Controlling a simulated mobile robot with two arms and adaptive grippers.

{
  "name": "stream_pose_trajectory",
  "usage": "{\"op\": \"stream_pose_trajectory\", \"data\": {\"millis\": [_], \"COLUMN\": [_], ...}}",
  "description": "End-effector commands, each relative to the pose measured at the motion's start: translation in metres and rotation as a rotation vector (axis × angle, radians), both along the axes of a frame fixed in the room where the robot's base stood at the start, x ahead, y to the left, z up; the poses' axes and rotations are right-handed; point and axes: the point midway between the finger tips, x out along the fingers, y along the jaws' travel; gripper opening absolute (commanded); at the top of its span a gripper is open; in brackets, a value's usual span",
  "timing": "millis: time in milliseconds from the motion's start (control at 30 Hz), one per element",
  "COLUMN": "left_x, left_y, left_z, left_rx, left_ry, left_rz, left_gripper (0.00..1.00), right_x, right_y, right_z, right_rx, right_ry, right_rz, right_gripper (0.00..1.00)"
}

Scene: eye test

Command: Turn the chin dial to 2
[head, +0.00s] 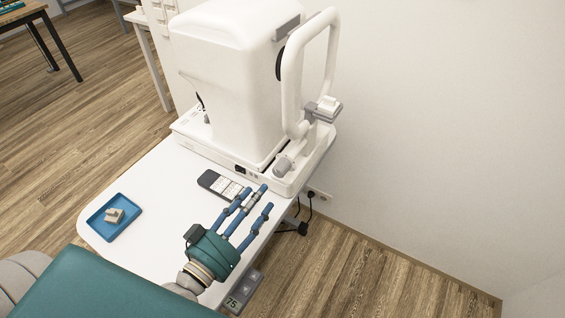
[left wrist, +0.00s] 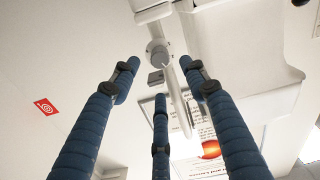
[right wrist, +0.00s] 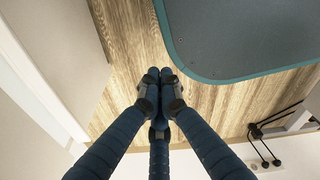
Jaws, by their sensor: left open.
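The chin dial (head: 283,165) is a small grey knob low on the front of the white eye instrument (head: 225,85), below its chin rest (head: 327,107). Its setting is too small to read. The dial also shows as a round grey knob in the left wrist view (left wrist: 157,51), beyond the fingertips. My left gripper (head: 256,197) is open and empty, above the table's edge, apart from the dial and nearer the camera. Its spread blue fingers also show in the left wrist view (left wrist: 158,78). My right gripper (right wrist: 158,75) has its fingertips together with nothing seen between them; it is outside the head view.
A blue tray (head: 94,228) with a pale object (head: 114,216) lies on the white table (head: 150,190). A dark-and-white handset or card (head: 221,186) lies near my left fingers. Cables (head: 303,228) hang beside the table.

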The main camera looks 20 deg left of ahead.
Motion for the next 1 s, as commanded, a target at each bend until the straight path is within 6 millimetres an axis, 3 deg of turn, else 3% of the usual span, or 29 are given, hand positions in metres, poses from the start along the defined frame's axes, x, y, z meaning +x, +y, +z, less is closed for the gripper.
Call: {"op": "stream_pose_trajectory", "data": {"millis": [233, 367, 533, 700, 967, 1000], "left_x": [0.043, 0.067, 0.090, 0.099, 0.100, 0.100], "left_y": [-0.008, -0.013, -0.017, -0.020, -0.020, -0.020], "left_z": [0.004, 0.003, 0.002, 0.001, 0.000, 0.000], "left_rx": [-0.003, -0.003, -0.002, -0.001, 0.000, 0.000], "left_ry": [-0.005, -0.003, -0.003, -0.001, 0.000, 0.000], "left_rz": [0.002, 0.002, 0.001, -0.001, -0.001, -0.001], "left_gripper": [0.45, 0.45, 0.45, 0.45, 0.45, 0.39], "right_x": [-0.035, -0.045, -0.033, -0.014, -0.016, -0.018], "right_y": [-0.001, -0.002, -0.001, 0.000, 0.000, 0.000], "right_z": [0.010, 0.014, 0.018, 0.021, 0.020, 0.020], "right_rx": [-0.003, -0.004, -0.003, 0.000, 0.000, 0.000], "right_ry": [0.046, 0.062, 0.045, 0.016, 0.020, 0.023], "right_rz": [0.000, 0.000, 0.000, 0.000, 0.000, 0.000], "right_gripper": [0.00, 0.00, 0.00, 0.00, 0.00, 0.00]}}
